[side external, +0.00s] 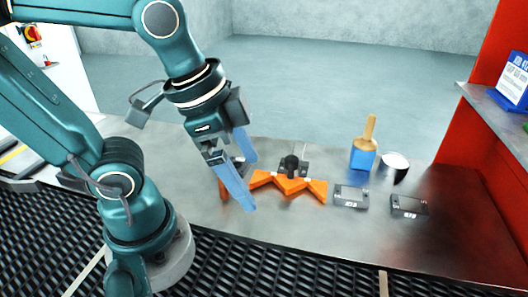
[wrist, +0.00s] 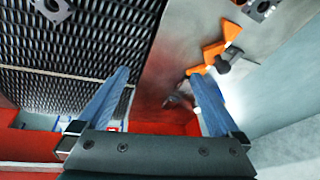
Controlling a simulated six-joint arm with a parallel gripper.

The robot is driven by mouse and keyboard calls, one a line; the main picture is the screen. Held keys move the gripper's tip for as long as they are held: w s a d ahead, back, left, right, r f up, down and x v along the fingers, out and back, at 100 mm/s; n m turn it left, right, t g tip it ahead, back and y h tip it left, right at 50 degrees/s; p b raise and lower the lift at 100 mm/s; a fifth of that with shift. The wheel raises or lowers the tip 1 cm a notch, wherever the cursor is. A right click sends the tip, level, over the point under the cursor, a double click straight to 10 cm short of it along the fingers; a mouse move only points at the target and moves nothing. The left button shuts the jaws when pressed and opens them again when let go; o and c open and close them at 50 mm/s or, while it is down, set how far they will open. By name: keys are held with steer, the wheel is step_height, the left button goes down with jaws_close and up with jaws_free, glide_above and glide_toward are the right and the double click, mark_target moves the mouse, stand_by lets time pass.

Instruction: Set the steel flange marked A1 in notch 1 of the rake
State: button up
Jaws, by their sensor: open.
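The orange rake (side external: 287,185) with a zigzag notched edge lies on the steel table, and it shows in the wrist view (wrist: 213,52). A grey plate with a black round knob (side external: 291,166) stands at its back edge. My gripper (side external: 247,183) is open and empty, its two blue fingers just left of the rake's notches; the wrist view also shows them apart (wrist: 160,76). In the wrist view one grey plate with a hole (wrist: 52,8) lies on the mesh belt, and another (wrist: 262,9) is on the table. No A1 mark is readable.
Two dark grey labelled blocks (side external: 350,196) (side external: 408,206) lie right of the rake. Behind them stand a blue cup with a wooden-handled brush (side external: 363,157) and a dark, pale-topped cup (side external: 396,167). The black mesh belt (side external: 270,270) runs along the front. A red shelf closes the right side.

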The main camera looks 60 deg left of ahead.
steer(key=a+n, duration=0.1)
steer(key=n, duration=0.1)
steer(key=a+n+t, duration=0.1)
steer(key=n, duration=0.3)
steer(key=shift+s+a+t+y, duration=0.1)
steer(key=shift+a+t+y, duration=0.3)
steer(key=shift+n, duration=0.3)
